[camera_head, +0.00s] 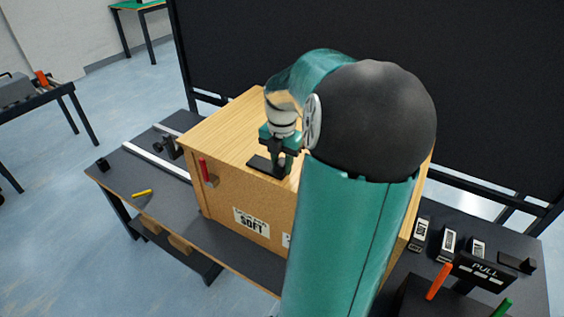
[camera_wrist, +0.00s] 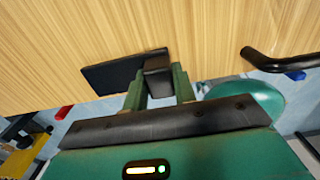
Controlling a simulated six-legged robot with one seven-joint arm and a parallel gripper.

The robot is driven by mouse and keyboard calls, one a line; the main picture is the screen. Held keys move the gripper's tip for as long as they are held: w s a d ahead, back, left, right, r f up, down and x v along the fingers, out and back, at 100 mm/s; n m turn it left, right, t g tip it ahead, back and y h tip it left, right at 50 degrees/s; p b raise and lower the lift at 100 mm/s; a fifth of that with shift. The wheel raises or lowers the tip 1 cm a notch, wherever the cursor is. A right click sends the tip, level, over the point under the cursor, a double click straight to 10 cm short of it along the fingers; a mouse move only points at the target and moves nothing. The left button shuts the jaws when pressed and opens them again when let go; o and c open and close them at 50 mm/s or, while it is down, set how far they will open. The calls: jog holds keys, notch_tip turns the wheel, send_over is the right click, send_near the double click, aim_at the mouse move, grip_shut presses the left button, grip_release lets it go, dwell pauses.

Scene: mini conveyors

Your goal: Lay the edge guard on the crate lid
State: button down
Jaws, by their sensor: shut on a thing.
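The crate (camera_head: 222,205) is a large wooden box with a "SOFT" label, standing on the dark workbench. Its lid (camera_head: 230,125) is light wood and also fills the top of the wrist view (camera_wrist: 210,25). The edge guard (camera_head: 262,166) is a flat black piece with a raised block; it also shows in the wrist view (camera_wrist: 112,75). My gripper (camera_head: 284,160) is shut on it, with its green fingers (camera_wrist: 158,86) on either side of the block. The guard is at the lid's front edge. I cannot tell whether it touches the lid. My arm hides the crate's right part.
A red clip-like piece (camera_head: 207,173) is on the crate's front upper edge. A black curved bar (camera_wrist: 280,62) is right of the gripper in the wrist view. A yellow tool (camera_head: 142,193) lies on the bench at left.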

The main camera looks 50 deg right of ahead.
jog(key=shift+f, duration=0.15)
jog(key=c, duration=1.1)
grip_release()
jog(key=shift+c, duration=0.2)
notch_tip(320, 180, up, 12)
jog(key=shift+r, duration=0.2)
